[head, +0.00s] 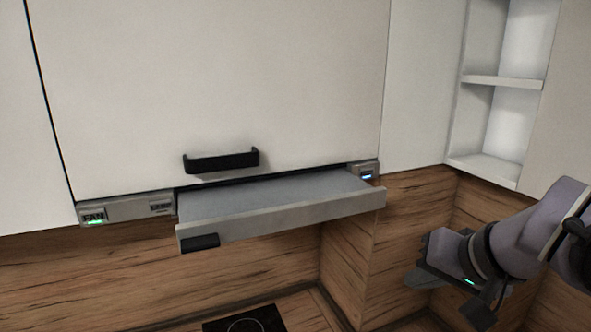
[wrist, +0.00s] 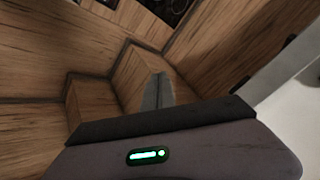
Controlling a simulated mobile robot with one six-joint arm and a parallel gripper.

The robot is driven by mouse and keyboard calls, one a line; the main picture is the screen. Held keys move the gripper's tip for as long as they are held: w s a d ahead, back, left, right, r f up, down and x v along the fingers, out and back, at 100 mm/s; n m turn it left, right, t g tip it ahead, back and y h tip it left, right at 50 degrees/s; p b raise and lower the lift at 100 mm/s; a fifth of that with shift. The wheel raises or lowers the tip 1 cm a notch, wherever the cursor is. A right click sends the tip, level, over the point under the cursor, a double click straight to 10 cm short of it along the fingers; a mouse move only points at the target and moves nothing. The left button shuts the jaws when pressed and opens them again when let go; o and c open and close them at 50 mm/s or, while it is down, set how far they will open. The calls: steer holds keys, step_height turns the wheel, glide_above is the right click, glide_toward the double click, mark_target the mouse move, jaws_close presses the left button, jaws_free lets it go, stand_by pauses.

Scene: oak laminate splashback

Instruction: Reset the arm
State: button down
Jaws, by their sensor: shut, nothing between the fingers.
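My gripper (head: 422,281) is at the lower right of the head view, at the end of my purple-grey arm. It is in front of the wood-look wall, to the right of the pulled-out hood, and touches nothing that I can see. In the wrist view the grey fingers (wrist: 158,92) are together with nothing between them. The dark edge of my gripper's body hides their base.
A grey range hood drawer (head: 285,212) juts out under a white cabinet door (head: 220,90) with a black handle (head: 222,161). Open white shelves (head: 502,83) are at the upper right. A black hob (head: 245,322) shows at the bottom edge.

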steer(key=s+a+f+b, duration=0.3)
steer(key=s+f+b, duration=0.2)
steer(key=f, duration=0.6)
steer(key=s+a+f+g+b, duration=0.1)
steer(key=s+a+f+b, duration=0.2)
steer(key=f+b, duration=0.6)
steer(key=s+a+f+g+b, duration=0.1)
steer(key=s+a+f+b, duration=0.2)
steer(key=s+f+b, duration=0.4)
step_height(320, 180, down, 7)
steer(key=shift+s+a+r+h+b, duration=0.1)
steer(key=shift+s+a+h+b, duration=0.25)
steer(key=shift+b, duration=0.2)
